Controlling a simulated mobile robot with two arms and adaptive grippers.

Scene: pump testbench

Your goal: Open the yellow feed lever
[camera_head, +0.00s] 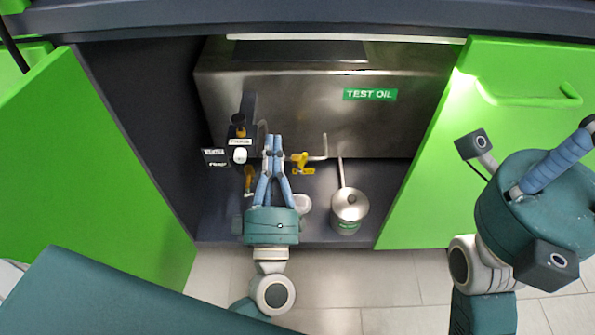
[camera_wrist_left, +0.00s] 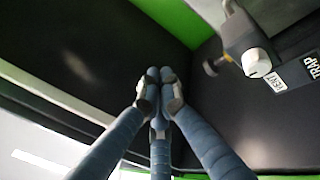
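A yellow lever (camera_head: 302,160) sits on the thin pipe below the steel tank, just right of my left fingertips in the head view. A second yellow lever (camera_head: 249,178) hangs at the left of the fingers. No feed label is readable on either. My left gripper (camera_head: 273,140) reaches into the cabinet between them, fingers drawn together, with nothing seen between the tips. In the left wrist view its fingertips (camera_wrist_left: 159,82) meet, and no yellow lever is clear there. My right gripper (camera_head: 582,140) is at the right edge, partly cut off, away from the cabinet.
A dark block with a white knob (camera_head: 240,155) and labels stands left of my left fingers; the knob (camera_wrist_left: 257,62) also shows in the wrist view. The tank (camera_head: 300,100) reads TEST OIL. A metal can (camera_head: 349,207) stands on the cabinet floor. Green doors (camera_head: 100,170) stand open both sides.

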